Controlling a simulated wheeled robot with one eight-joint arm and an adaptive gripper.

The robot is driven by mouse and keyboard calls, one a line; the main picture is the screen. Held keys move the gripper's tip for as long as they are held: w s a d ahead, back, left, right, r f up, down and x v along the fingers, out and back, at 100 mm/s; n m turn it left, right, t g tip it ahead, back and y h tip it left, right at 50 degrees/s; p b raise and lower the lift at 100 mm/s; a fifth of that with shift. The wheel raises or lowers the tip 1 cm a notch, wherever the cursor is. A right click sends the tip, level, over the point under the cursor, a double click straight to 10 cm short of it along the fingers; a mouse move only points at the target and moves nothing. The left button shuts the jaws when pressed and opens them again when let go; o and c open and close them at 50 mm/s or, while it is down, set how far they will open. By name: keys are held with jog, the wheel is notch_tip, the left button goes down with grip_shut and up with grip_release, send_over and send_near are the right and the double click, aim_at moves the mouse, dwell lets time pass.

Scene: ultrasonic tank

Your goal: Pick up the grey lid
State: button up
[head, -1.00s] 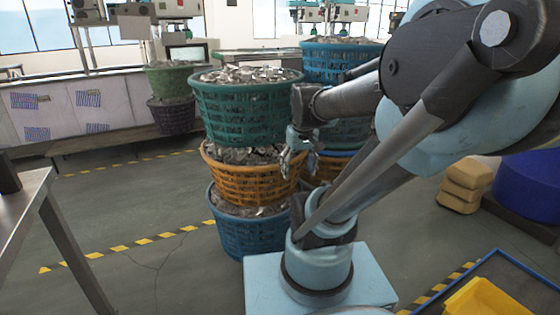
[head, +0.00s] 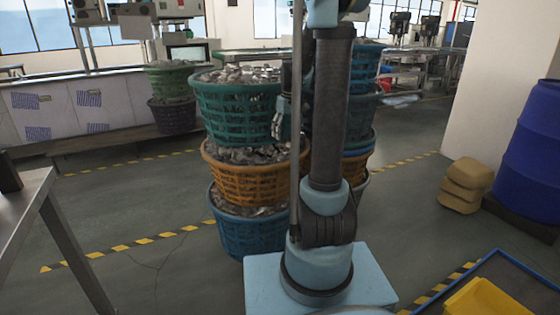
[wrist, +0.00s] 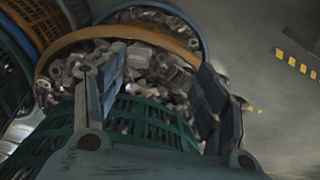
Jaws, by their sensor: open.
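I cannot make out a grey lid in either view. My gripper (wrist: 163,98) shows in the wrist view with its two dark fingers spread apart and nothing held between them. Beyond the fingers are an orange basket (wrist: 66,44) of grey metal parts and the mesh of a green basket (wrist: 140,125). In the head view my gripper (head: 279,118) is partly hidden behind my upright arm, near the right side of the green basket (head: 235,110).
The green basket tops a stack with the orange basket and a blue basket (head: 245,235). Another blue stack stands behind my arm. A metal table (head: 25,200) is at left. A yellow tray (head: 485,300), tan sacks (head: 466,185) and a blue drum (head: 530,150) are at right.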

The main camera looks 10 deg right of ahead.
jog(key=w+f, duration=0.2)
jog(key=w, duration=0.4)
jog(key=n, duration=0.1)
send_over(282, 158)
jog(key=f, duration=0.7)
jog(key=shift+s+a+f, duration=0.1)
jog(key=shift+s+f, duration=0.1)
jog(key=shift+f, duration=0.05)
jog(key=shift+w+f, duration=0.25)
jog(key=shift+f, duration=1.05)
jog(key=shift+w+f, duration=0.2)
jog(key=shift+f, duration=1.05)
jog(key=shift+c, duration=0.3)
jog(key=c, duration=1.1)
